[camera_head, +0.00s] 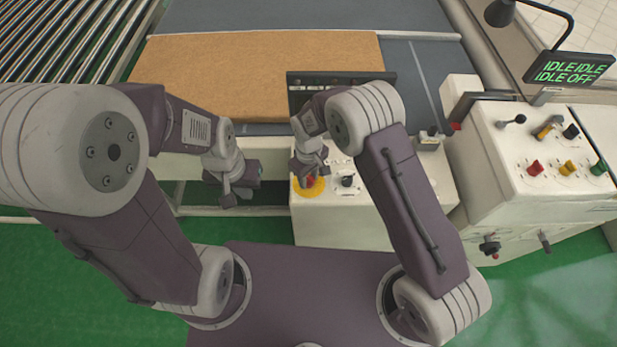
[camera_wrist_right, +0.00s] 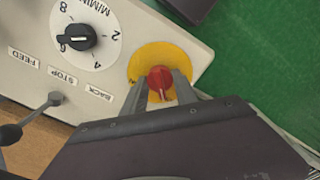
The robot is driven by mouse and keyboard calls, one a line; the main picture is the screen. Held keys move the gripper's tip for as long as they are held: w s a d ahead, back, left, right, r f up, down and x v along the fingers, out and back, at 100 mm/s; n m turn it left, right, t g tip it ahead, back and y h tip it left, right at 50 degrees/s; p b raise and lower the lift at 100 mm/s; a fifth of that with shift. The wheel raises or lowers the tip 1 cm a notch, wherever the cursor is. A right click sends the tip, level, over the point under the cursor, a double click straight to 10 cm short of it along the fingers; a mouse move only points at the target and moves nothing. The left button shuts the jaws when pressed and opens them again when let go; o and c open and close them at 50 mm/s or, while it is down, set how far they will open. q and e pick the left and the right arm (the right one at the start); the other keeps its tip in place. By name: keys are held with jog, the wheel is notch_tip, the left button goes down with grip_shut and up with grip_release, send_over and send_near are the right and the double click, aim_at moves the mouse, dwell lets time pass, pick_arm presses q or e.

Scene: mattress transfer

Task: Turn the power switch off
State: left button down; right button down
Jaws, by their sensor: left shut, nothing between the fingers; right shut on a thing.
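The power switch is a red knob (camera_wrist_right: 160,77) on a round yellow plate (camera_wrist_right: 184,57), at the edge of a white control panel (camera_wrist_right: 200,30). In the head view the yellow plate (camera_head: 316,190) shows at the left of the white control box (camera_head: 345,225). My right gripper (camera_wrist_right: 165,88) is shut on the red knob, one finger on each side. In the head view my right gripper (camera_head: 309,178) reaches down over the plate and hides part of the knob. My left gripper (camera_head: 228,199) is shut and empty, left of the box and apart from it.
A black dial (camera_wrist_right: 76,37) with numbers and a lever (camera_wrist_right: 34,117) sit beside the switch. A tan mattress (camera_head: 240,65) lies on the conveyor behind. A second console (camera_head: 545,165) with coloured knobs stands right, under a display (camera_head: 569,68) reading IDLE and OFF.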

aim_at(309, 178)
jog(key=shift+w+r+n, duration=0.1)
jog(key=shift+n, duration=0.2)
jog(key=c, duration=1)
grip_release()
jog(key=shift+o, duration=0.2)
notch_tip(309, 178, up, 9)
jog(key=shift+r+b, duration=0.1)
jog(key=shift+b, duration=0.95)
